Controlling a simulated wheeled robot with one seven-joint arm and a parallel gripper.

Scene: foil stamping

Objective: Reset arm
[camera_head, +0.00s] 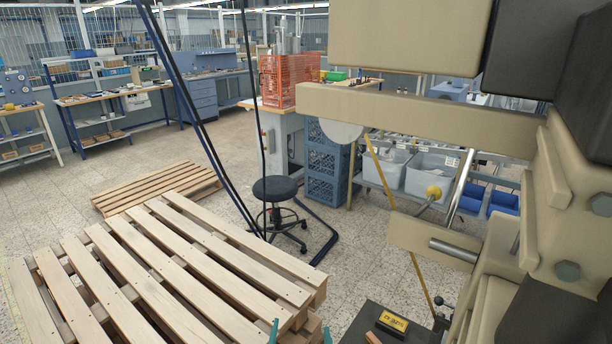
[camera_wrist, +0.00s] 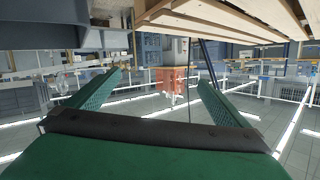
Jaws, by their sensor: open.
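My gripper (camera_wrist: 162,80) shows in the wrist view with its two green ridged fingers spread wide apart. Nothing is between them. In the head view only two green tips of my gripper (camera_head: 300,334) show at the bottom edge, in front of the near pallet; the rest of it is out of frame. A large beige machine (camera_head: 400,116) fills the right side of the head view.
Stacked wooden pallets (camera_head: 160,265) take up the lower left, with another low pallet (camera_head: 160,187) behind. A black stool (camera_head: 275,190), blue crates (camera_head: 325,165) and an orange mesh box (camera_head: 288,80) stand beyond. Tiled floor (camera_head: 125,160) is bare toward the back left.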

